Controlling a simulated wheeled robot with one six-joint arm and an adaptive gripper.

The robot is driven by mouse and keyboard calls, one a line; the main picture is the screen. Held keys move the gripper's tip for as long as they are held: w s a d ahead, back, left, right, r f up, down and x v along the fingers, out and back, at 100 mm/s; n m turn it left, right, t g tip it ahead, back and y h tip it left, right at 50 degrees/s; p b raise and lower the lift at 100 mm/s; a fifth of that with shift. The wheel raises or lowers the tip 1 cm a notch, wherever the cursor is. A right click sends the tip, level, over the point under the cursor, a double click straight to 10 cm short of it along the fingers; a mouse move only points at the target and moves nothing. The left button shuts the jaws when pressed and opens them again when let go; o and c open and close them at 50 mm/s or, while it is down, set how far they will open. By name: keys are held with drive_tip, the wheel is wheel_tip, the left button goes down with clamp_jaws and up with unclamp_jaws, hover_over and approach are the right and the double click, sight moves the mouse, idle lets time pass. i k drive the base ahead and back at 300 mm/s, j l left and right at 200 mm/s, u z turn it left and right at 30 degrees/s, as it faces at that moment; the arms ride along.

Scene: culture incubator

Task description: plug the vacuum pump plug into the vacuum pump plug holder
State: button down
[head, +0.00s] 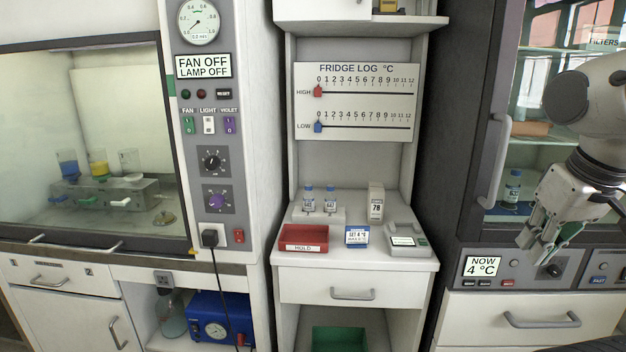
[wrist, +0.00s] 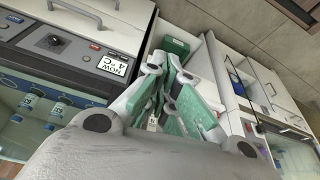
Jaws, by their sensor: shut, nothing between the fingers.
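My gripper (head: 537,246) is shut and empty at the far right, in front of the fridge, far from the plug. Its green-padded fingers also fill the middle of the wrist view (wrist: 168,62).
Between the hood and the fridge stands a white bench (head: 355,265) with a red tray (head: 303,238), small bottles and a box. A green bin (head: 340,339) is below. The fridge handle (head: 494,165) sticks out near my arm. A red switch (head: 238,236) is beside the plug.

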sight(210, 239)
drive_tip(key=u, duration=1.35)
